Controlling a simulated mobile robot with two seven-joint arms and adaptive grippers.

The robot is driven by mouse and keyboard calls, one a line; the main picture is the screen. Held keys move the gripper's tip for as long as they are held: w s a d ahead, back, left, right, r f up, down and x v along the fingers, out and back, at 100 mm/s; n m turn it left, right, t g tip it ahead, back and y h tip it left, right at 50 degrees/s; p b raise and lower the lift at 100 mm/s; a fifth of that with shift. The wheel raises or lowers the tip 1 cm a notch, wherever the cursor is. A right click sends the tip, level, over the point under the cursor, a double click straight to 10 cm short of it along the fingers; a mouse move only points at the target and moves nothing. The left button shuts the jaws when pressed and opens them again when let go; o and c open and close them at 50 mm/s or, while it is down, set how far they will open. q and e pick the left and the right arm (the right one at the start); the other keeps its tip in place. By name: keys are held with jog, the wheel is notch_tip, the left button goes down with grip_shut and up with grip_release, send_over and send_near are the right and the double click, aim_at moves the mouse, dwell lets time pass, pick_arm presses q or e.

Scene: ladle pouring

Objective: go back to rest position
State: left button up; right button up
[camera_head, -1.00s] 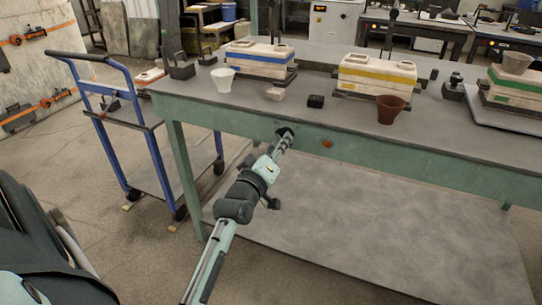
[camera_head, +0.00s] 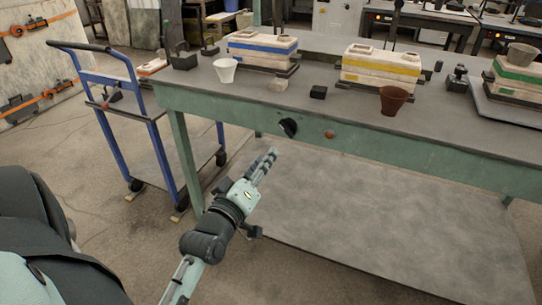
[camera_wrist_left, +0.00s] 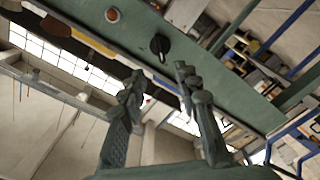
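My left gripper (camera_head: 268,160) is in front of the green workbench (camera_head: 400,148), below its top and apart from the front panel. In the left wrist view its two fingers (camera_wrist_left: 158,85) stand apart with nothing between them, so it is open and empty. Beyond the fingertips, a black rotary knob (camera_wrist_left: 160,45) sits on the panel. The knob also shows in the head view (camera_head: 288,127), clear of the fingers, beside a round orange-red button (camera_head: 328,134). My right gripper is in neither view.
On the bench stand moulds with a blue band (camera_head: 262,50), a yellow band (camera_head: 380,68) and a green band (camera_head: 519,75). A white cup (camera_head: 225,71) and a brown cup (camera_head: 393,100) stand near the front edge. A blue-framed cart (camera_head: 155,135) is at left.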

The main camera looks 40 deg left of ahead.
pick_arm(q)
jog(key=shift+f, duration=0.1)
jog(key=s+d+f+m+g+h, duration=0.1)
jog(key=d+f+m+g, duration=0.2)
jog(key=f, duration=0.6)
jog(key=s+d+f+m+g+h, duration=0.1)
jog(key=d+f+m+g+h, duration=0.1)
jog(key=f, duration=0.7)
jog(key=s+d+f+m+g+h, duration=0.1)
jog(key=s+d+f+m+g, duration=0.15)
jog(key=f, duration=0.75)
jog(key=s+a+f+m+g+y, duration=0.1)
jog(key=s+f+m+g, duration=0.5)
jog(key=s+f, duration=0.9)
jog(key=shift+s+f+g, duration=0.2)
jog(key=shift+f+g, duration=0.7)
jog(key=shift+g, duration=0.05)
